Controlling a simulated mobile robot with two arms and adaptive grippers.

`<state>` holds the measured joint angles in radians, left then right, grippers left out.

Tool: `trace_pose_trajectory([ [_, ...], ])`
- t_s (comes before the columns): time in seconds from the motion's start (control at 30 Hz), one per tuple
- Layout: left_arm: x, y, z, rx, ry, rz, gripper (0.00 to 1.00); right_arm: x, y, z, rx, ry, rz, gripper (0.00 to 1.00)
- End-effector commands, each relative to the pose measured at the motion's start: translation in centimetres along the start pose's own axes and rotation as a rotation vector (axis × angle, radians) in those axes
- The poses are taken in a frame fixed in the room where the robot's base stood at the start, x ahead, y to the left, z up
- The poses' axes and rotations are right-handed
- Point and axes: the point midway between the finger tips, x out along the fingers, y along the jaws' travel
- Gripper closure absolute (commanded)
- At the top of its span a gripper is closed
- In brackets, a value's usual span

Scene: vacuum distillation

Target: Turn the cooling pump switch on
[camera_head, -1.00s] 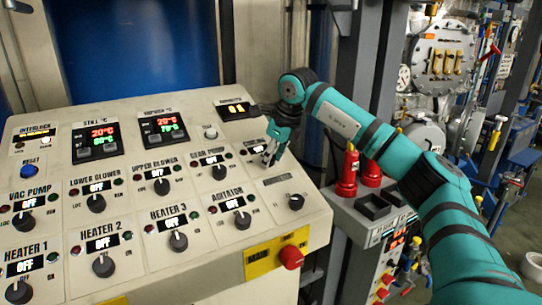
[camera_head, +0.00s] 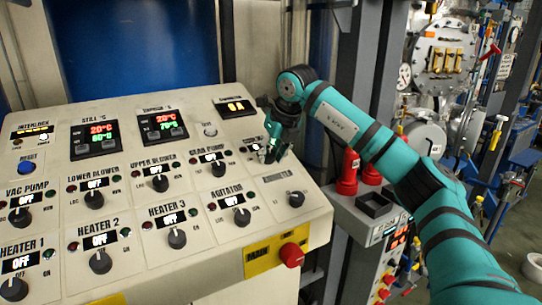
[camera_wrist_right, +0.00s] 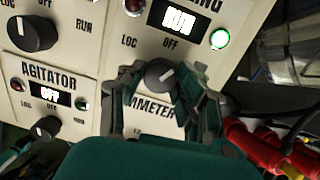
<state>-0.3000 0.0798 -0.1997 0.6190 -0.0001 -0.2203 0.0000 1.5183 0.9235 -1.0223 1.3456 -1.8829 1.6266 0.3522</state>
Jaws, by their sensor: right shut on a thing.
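The cooling pump switch is a dark round knob (camera_wrist_right: 160,73) on the sloping control panel (camera_head: 240,178). In the right wrist view its label is partly cut off and ends in "LING". The display above it (camera_wrist_right: 180,20) reads RUN, and the green lamp (camera_wrist_right: 220,38) beside it is lit. My right gripper (camera_wrist_right: 157,82) is shut on this knob, with a finger on either side of it. In the head view my right gripper (camera_head: 269,148) is at the panel's upper right and hides the knob. My left gripper is not in view.
The agitator knob (camera_head: 242,218) and the ammeter selector knob (camera_head: 296,199) are close by. A red stop button (camera_head: 291,255) is on the panel's front edge. Red bottles (camera_head: 347,172) stand to the right of the panel.

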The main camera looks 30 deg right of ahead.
Motion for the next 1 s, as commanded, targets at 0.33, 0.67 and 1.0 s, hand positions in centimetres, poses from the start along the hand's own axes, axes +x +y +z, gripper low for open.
trace_pose_trajectory([
  [0.33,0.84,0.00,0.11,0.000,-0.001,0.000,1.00,-0.03,0.05,0.06,0.298,-0.016,-0.022,0.99],
  [0.67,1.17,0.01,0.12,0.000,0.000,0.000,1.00,-0.07,0.08,0.08,0.471,-0.022,-0.035,0.99],
  [1.0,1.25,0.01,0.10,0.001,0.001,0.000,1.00,-0.14,0.07,0.12,0.524,-0.025,-0.039,0.99],
])
